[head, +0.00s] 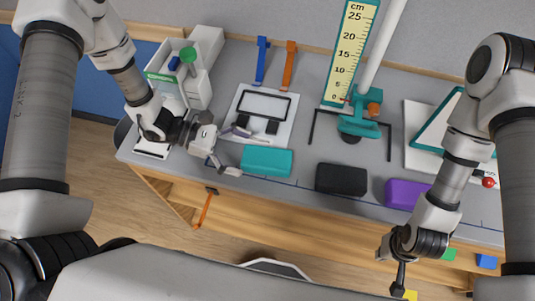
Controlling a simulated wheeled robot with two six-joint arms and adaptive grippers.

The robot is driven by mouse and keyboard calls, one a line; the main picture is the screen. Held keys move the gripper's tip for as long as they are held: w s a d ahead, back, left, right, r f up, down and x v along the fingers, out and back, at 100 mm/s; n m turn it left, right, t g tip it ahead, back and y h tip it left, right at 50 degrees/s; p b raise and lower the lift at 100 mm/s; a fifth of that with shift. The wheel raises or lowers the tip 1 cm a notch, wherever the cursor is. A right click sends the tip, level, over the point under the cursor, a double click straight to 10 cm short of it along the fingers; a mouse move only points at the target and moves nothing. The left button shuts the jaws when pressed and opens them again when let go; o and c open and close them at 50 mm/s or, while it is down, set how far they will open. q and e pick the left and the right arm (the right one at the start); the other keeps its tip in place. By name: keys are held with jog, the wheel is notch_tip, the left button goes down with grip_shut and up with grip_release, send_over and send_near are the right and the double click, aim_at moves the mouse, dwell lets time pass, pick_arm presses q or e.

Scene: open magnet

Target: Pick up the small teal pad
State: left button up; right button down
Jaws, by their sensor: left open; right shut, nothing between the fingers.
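The teal pad (267,160) lies flat on the grey table near its front edge, left of a black pad (341,179). My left gripper (233,150) is open and empty. In the picture its fingers point right, toward the pad's left end; I see no contact, and its exact height above the table is hard to tell. My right gripper (399,286) hangs at the lower right, in front of the table edge, shut and empty.
A purple pad (405,194) lies right of the black one. Behind the teal pad is a white board (252,132) with a black frame. A teal stand (358,126) with a yellow ruler (350,50) stands further back. A white box (170,83) holds small items.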

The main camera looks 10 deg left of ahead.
aim_at(254, 155)
pick_arm(q)
jog(key=d+f, duration=0.1)
jog(key=d, duration=0.1)
jog(key=w+d+f+p, duration=0.1)
jog(key=shift+w+d+f, duration=0.1)
jog(key=shift+d+f, duration=0.1)
jog(key=shift+d, duration=0.2)
jog(key=shift+s+r, duration=0.1)
jog(key=shift+s, duration=0.15)
jog(key=shift+c, duration=1.3)
jog(key=c, duration=0.9)
jog(key=shift+r, duration=0.1)
